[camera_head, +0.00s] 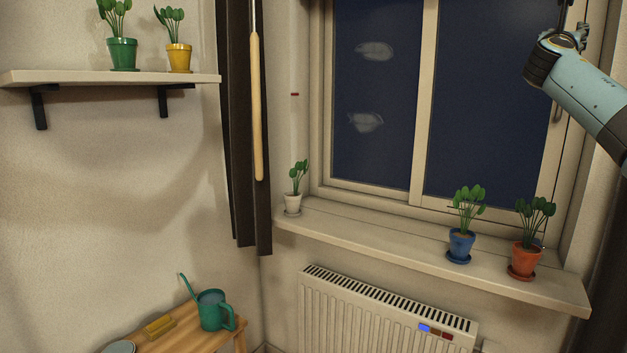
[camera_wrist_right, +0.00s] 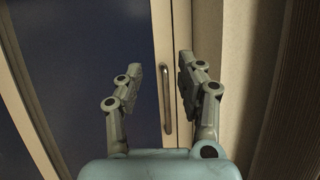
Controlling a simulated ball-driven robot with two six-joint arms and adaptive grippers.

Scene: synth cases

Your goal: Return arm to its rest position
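My right arm (camera_head: 590,98) comes in from the right edge of the head view, raised in front of the right side of the window. My right gripper (camera_head: 571,25) is at its upper end, partly cut off by the top edge. In the right wrist view the gripper (camera_wrist_right: 160,68) has its two fingers apart, with nothing held between them. A window handle (camera_wrist_right: 167,100) shows beyond and between the fingers; I cannot tell how far away it is. My left arm and left gripper are not in view.
Blue (camera_head: 461,245) and orange (camera_head: 524,262) potted plants stand on the windowsill (camera_head: 400,243) below my arm, with a white pot (camera_head: 292,203) farther left. A radiator (camera_head: 385,312) is underneath. A green watering can (camera_head: 212,312) stands on a wooden table (camera_head: 190,340) at lower left.

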